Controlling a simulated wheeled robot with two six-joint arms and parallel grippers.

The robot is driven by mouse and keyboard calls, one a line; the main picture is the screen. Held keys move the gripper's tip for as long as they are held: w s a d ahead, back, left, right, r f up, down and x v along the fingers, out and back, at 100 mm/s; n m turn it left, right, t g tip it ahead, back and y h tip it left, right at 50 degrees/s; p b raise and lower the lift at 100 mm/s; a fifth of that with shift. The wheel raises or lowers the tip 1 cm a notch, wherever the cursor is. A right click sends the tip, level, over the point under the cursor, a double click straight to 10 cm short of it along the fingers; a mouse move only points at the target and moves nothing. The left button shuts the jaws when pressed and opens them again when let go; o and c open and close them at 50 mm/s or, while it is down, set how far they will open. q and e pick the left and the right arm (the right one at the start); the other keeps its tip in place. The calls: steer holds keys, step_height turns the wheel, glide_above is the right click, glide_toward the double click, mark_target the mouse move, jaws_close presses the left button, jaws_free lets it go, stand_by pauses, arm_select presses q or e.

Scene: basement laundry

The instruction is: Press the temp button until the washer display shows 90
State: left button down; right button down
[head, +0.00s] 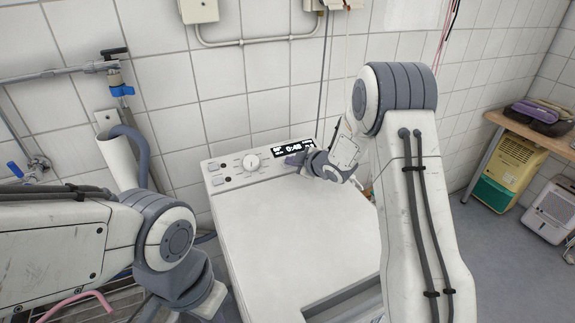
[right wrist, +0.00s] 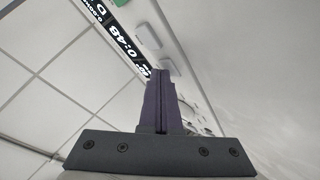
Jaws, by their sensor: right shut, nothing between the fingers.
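The white washer (head: 290,215) stands against the tiled wall, with a control panel along its back edge. Its dark display (head: 293,147) reads 0:48 in large digits; the smaller figures are too small to read surely. The display also shows in the right wrist view (right wrist: 118,35), partly cut off. My right gripper (head: 290,159) is shut and empty, with its tips just in front of the panel below the display. In the right wrist view the closed fingers (right wrist: 158,75) point at pale buttons (right wrist: 170,68); no label is legible and contact is unclear. My left gripper (head: 222,308) is mostly cut off at the bottom edge.
A round knob (head: 251,162) sits left of the display on the panel. Blue-handled pipes (head: 121,90) and a grey hose are at the left wall.

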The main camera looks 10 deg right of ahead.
steer(key=shift+s+r+p, duration=0.25)
steer(key=shift+r+p, duration=0.25)
steer(key=shift+r, duration=0.2)
steer(key=shift+r, duration=0.1)
steer(key=r+p, duration=0.1)
steer(key=r, duration=0.1)
steer(key=s+r+p, duration=0.1)
steer(key=r+p, duration=0.1)
steer(key=shift+s+d+r+p, duration=0.2)
steer(key=shift+r+p, duration=0.1)
steer(key=shift+r, duration=0.1)
steer(key=shift+f, duration=0.1)
stand_by(0.5)
